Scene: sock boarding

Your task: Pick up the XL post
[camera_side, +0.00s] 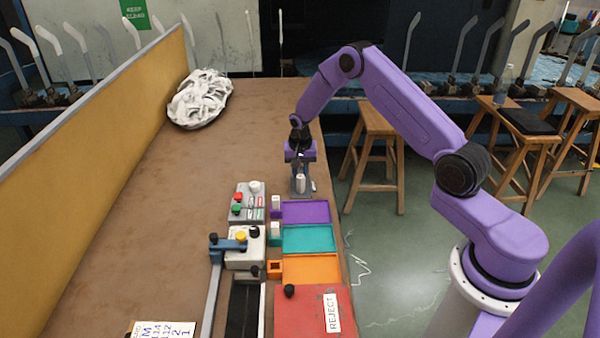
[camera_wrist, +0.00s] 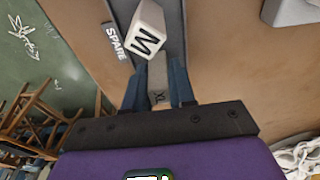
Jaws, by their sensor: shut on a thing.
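My gripper (camera_side: 300,176) is low over the table's right edge, beyond the purple tray, with its fingers around a white post (camera_side: 301,184).
The purple (camera_side: 306,212), teal (camera_side: 308,238) and orange (camera_side: 311,269) trays line the right edge. The orange socket (camera_side: 275,268) looks empty. A red REJECT panel (camera_side: 305,310), a button box (camera_side: 247,215) and a lever machine (camera_side: 244,258) are nearby. White socks (camera_side: 200,97) lie at the back.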

